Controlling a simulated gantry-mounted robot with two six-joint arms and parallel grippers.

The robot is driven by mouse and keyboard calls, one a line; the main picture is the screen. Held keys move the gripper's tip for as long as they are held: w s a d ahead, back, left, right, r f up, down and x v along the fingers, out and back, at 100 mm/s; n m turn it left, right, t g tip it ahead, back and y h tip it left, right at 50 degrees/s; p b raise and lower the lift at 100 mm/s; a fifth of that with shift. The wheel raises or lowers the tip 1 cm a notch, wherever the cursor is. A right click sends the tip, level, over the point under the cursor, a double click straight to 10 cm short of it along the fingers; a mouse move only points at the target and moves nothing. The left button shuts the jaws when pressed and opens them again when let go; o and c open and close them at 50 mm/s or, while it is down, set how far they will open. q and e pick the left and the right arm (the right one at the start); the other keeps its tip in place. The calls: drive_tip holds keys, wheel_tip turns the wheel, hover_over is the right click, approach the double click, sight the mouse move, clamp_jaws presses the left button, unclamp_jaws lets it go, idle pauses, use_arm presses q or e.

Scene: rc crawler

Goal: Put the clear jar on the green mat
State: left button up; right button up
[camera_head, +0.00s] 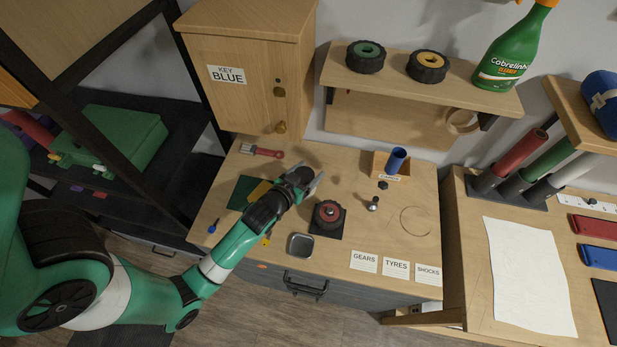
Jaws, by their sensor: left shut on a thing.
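The green mat (239,192) lies on the left part of the wooden worktop, partly hidden by my left arm. A yellow piece (259,190) shows at its right side. My left gripper (312,182) is over the worktop, to the right of the mat and behind the red-hubbed wheel. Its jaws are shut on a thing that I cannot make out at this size. I cannot pick out a clear jar for sure anywhere in view. My right gripper is not in view.
A red-hubbed wheel (328,214) sits on a dark square pad, with a small metal tray (300,245) in front. A wooden box with a blue cylinder (397,160) stands at the back right. A key cabinet (246,99) and a shelf (441,73) rise behind.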

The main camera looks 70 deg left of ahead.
use_arm(q)
drive_tip(key=shift+f, duration=1.7)
drive_tip(key=o, duration=1.5)
drive_tip(key=shift+r, duration=0.25)
drive_tip(key=v, duration=1.2)
drive_tip(key=shift+b, duration=0.35)
